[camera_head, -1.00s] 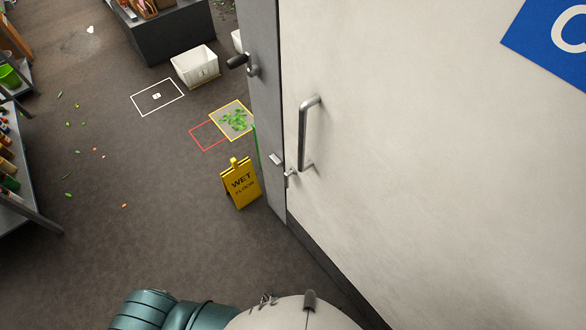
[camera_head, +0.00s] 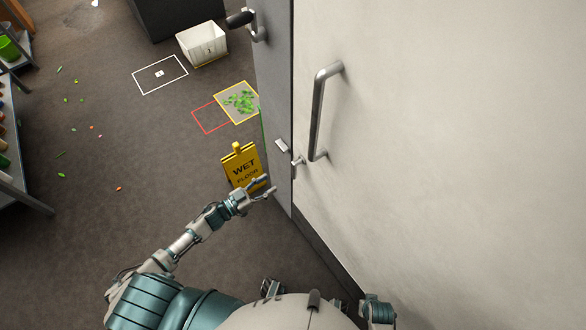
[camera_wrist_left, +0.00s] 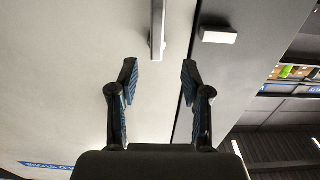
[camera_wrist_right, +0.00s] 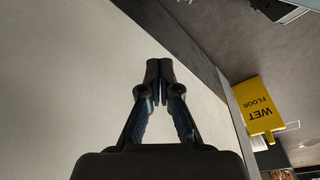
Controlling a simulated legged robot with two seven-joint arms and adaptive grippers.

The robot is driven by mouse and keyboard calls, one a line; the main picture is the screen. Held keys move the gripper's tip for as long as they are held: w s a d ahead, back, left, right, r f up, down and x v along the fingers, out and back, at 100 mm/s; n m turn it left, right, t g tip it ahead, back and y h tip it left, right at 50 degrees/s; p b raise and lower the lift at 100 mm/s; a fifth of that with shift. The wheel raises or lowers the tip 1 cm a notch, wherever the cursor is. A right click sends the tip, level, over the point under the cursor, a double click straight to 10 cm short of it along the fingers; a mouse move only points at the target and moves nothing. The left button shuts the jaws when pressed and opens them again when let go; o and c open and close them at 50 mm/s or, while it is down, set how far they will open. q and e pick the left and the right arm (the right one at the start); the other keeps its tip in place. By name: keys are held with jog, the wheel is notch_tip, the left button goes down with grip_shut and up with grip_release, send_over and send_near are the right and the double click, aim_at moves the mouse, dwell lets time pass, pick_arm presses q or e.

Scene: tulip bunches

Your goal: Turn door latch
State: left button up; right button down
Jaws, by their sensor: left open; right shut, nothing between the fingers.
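The cream door (camera_head: 440,170) fills the right side of the head view, with a vertical pull handle (camera_head: 318,115). A small metal latch (camera_head: 297,166) sits by the door's edge, low beside the handle, next to a light block (camera_head: 282,146) on the grey frame. My left gripper (camera_head: 268,187) is open and empty, below and left of the latch, apart from it. In the left wrist view a metal bar (camera_wrist_left: 157,32) shows beyond the open fingers; I cannot tell whether it is latch or handle. My right gripper (camera_wrist_right: 159,66) is shut and empty, in front of a pale surface.
A yellow wet floor sign (camera_head: 240,167) stands just behind my left gripper. A white bin (camera_head: 203,44), marked floor squares and scattered green pieces lie farther back. Shelving (camera_head: 14,160) stands at the left; the floor between is mostly clear.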

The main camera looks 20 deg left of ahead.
aim_at(292, 170)
pick_arm(q)
jog(key=x, duration=0.7)
jog(key=b+x, duration=0.1)
jog(key=x, duration=0.3)
jog(key=shift+d, duration=0.6)
jog(key=shift+w+a, duration=0.15)
jog(key=shift+a, duration=0.25)
jog(key=c, duration=0.8)
jog(key=shift+d, duration=0.15)
grip_shut()
jog(key=shift+d+r, duration=0.1)
pick_arm(e)
jog(key=r, duration=0.2)
jog(key=shift+d+r, duration=0.25)
jog(key=shift+r, duration=0.05)
